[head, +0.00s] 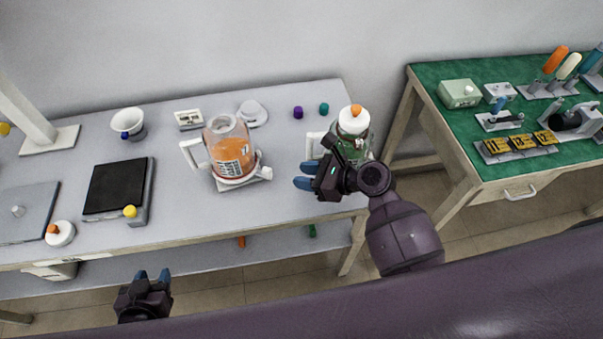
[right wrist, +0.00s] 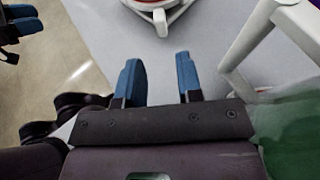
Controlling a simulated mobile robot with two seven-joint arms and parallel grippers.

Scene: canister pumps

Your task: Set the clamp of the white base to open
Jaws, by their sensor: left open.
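A white base (head: 232,184) stands on the grey table under a clear canister of orange contents (head: 228,150). A small white clamp lever or knob (head: 266,173) sticks out at its right front; whether the clamp is open or shut cannot be told. In the right wrist view, part of the white base (right wrist: 178,14) shows at the top edge, with a white round-ended part (right wrist: 160,20). My right gripper (head: 307,175) is open and empty, right of the base and apart from it; its fingers (right wrist: 160,80) point toward it. My left gripper (head: 152,276) is open and empty before the table's front edge.
A green canister (head: 361,130) with a white lid stands right behind my right gripper; my arm partly hides it. A black-topped device (head: 118,188), a white cup (head: 128,121) and small caps (head: 298,112) stand around. The table between base and right gripper is clear.

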